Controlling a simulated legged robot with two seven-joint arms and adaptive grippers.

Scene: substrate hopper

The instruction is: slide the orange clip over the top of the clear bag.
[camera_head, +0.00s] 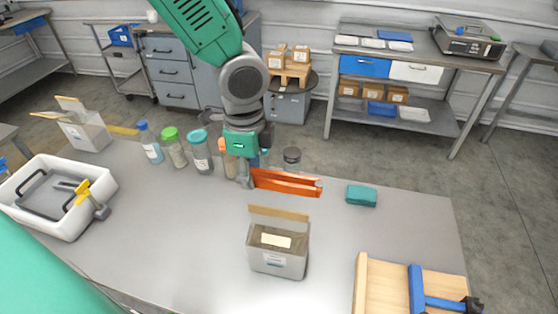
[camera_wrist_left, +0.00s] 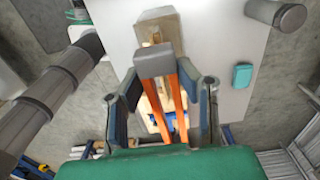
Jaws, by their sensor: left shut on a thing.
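The orange clip (camera_head: 287,183) is held level above the table by my left gripper (camera_head: 250,172), which is shut on its left end. In the left wrist view the clip (camera_wrist_left: 182,95) shows as two orange bars between the fingers of my left gripper (camera_wrist_left: 168,92), with a grey end piece. The clear bag (camera_head: 277,262) stands upright on the table, below and in front of the clip and apart from it. My right gripper is not in view.
Several lidded bottles (camera_head: 173,147) stand behind and left of the gripper. A teal block (camera_head: 361,196) lies right of the clip. A white tray (camera_head: 102,180) is at the left, a wooden board (camera_head: 393,285) with a blue-handled tool at the front right.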

